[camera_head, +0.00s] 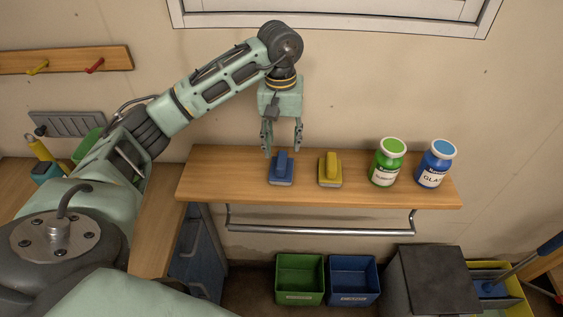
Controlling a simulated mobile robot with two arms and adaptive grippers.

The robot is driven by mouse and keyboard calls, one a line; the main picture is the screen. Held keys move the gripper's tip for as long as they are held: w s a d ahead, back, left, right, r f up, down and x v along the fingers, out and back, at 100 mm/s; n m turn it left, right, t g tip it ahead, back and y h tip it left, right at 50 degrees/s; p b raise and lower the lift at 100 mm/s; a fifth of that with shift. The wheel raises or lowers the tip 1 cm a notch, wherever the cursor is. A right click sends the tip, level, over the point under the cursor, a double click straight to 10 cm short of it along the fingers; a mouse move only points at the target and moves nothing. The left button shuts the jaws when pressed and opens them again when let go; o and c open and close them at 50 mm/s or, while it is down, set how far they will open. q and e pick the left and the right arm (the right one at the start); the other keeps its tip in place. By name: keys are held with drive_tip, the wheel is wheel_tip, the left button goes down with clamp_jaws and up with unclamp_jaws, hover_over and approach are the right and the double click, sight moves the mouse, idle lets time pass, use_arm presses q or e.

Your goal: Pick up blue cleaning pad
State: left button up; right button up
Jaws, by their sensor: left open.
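The blue cleaning pad (282,169) lies on the left half of the wooden shelf (230,178), with a raised blue handle on top. My left gripper (283,150) points down just above and behind the pad. Its fingers are open and apart, with nothing seen between them. Whether a fingertip touches the pad cannot be told. A yellow cleaning pad (330,170) lies to the right of the blue one. My right gripper is not in view.
A green-lidded jar (387,163) and a blue-lidded jar (435,165) stand on the shelf's right part. A metal rail (320,229) runs below its front edge. A green bin (299,280) and a blue bin (352,281) sit below. The wall is close behind.

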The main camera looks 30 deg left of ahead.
sight(282, 159)
use_arm(q)
drive_tip(key=shift+s+a, duration=0.1)
drive_tip(key=shift+a, duration=0.35)
wheel_tip(282, 159, down, 2)
drive_tip(key=shift+d+f+p, duration=0.15)
drive_tip(key=shift+p, duration=0.5)
drive_tip(key=shift+f+p, duration=0.3)
drive_tip(key=shift+f, duration=0.05)
wheel_tip(282, 159, down, 3)
drive_tip(key=shift+d+f+p, duration=0.1)
drive_tip(key=shift+f+p, duration=0.1)
drive_tip(key=shift+p, duration=0.75)
drive_tip(key=shift+f, duration=0.5)
drive_tip(key=c, duration=0.6)
clamp_jaws()
